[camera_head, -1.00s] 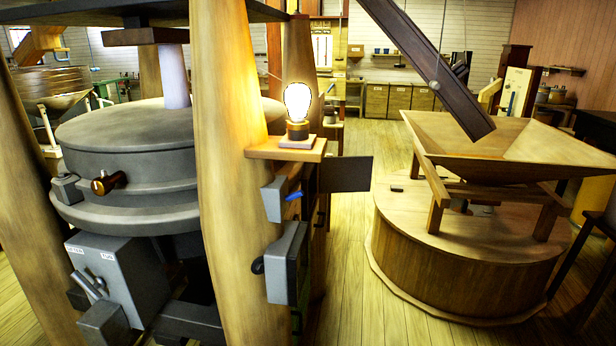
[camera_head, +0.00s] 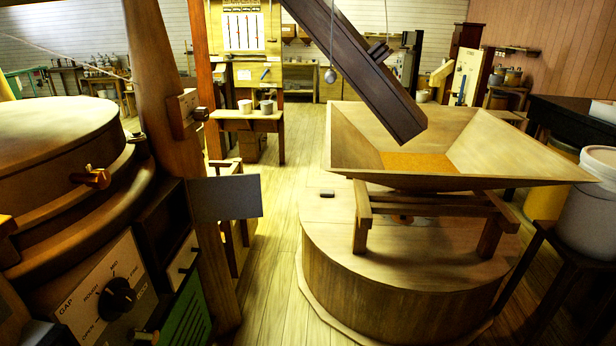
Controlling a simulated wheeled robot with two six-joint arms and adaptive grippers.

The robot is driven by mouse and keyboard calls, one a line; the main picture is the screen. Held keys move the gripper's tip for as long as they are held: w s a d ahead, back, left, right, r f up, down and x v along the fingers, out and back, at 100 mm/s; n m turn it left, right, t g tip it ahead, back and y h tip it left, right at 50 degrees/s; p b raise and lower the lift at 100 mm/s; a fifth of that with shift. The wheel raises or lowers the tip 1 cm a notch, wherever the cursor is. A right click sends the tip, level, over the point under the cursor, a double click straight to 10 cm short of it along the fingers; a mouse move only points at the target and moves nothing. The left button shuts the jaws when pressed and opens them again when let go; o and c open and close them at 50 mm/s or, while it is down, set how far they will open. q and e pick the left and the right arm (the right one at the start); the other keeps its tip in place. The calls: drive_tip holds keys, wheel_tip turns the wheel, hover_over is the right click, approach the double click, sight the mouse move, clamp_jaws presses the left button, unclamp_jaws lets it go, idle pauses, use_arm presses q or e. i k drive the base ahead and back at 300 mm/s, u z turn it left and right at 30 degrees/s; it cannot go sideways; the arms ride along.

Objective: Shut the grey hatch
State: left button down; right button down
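A flat grey panel (camera_head: 225,197) stands out to the right from the wooden post (camera_head: 165,90), left of the picture's middle. It looks like an open hatch leaf, but I cannot tell for sure that it is the grey hatch. A dark open-fronted box (camera_head: 160,228) sits just left of it. The hinge and any opening behind the panel are not clear. Neither of my grippers is in view.
A dial panel (camera_head: 105,290) and a round millstone casing (camera_head: 50,145) stand at the left. A wooden hopper (camera_head: 470,150) on a round wooden base (camera_head: 390,280) fills the right. Open plank floor (camera_head: 270,265) runs between.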

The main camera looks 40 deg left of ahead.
sight(237, 196)
drive_tip(key=i, duration=2.85)
drive_tip(key=u, duration=0.95)
